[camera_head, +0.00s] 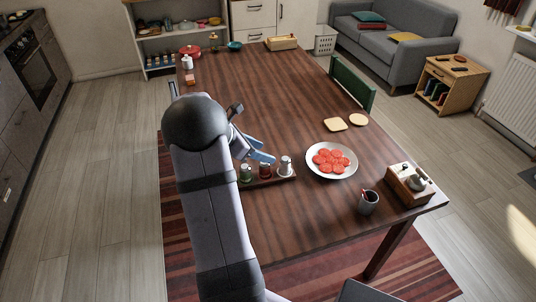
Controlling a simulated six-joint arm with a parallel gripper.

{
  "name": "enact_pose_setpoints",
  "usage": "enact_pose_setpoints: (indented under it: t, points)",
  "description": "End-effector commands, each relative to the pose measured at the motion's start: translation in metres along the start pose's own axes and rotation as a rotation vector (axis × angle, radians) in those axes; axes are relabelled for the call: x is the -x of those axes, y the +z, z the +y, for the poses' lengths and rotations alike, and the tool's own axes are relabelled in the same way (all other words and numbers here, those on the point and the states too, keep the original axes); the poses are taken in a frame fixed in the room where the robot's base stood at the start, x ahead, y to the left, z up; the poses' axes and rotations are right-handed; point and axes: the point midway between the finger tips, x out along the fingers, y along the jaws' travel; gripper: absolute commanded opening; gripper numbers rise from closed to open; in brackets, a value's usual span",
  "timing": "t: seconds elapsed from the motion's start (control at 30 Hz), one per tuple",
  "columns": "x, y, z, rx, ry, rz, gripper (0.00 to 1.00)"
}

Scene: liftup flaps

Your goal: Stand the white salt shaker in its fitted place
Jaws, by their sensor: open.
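A small white shaker (286,164) with a greyish top stands upright at the right end of a low dark wooden rack (266,182). A red-topped jar (265,170) and a green jar (246,174) stand to its left in the same rack. I cannot tell how deep the white shaker sits in its place. My gripper (260,156) is open, just behind the jars and left of the white shaker, with nothing seen between its bluish fingers. My arm hides the left end of the rack.
A plate of red slices (332,161) lies right of the rack. A grey cup (368,202) and a wooden box (408,187) stand near the right corner. Bread slices (335,125) lie behind the plate. The table (250,92) is clear in its middle.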

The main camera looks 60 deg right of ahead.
Motion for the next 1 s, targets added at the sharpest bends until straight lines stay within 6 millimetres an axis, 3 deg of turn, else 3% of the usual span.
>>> enact_pose_setpoints:
  t: [0.33, 0.47, 0.57, 0.73, 0.9, 1.0]
  points:
    - [0.008, -0.001, 0.000, -0.001, 0.000, 0.001, 0.50]
    - [0.020, -0.014, -0.001, -0.032, 0.010, 0.029, 0.50]
    - [0.045, -0.042, -0.005, -0.102, 0.027, 0.090, 0.50]
    - [0.117, -0.123, -0.037, -0.312, 0.023, 0.281, 0.50]
    - [0.194, -0.209, -0.106, -0.566, -0.078, 0.501, 0.50]
    - [0.227, -0.248, -0.154, -0.701, -0.177, 0.600, 0.50]
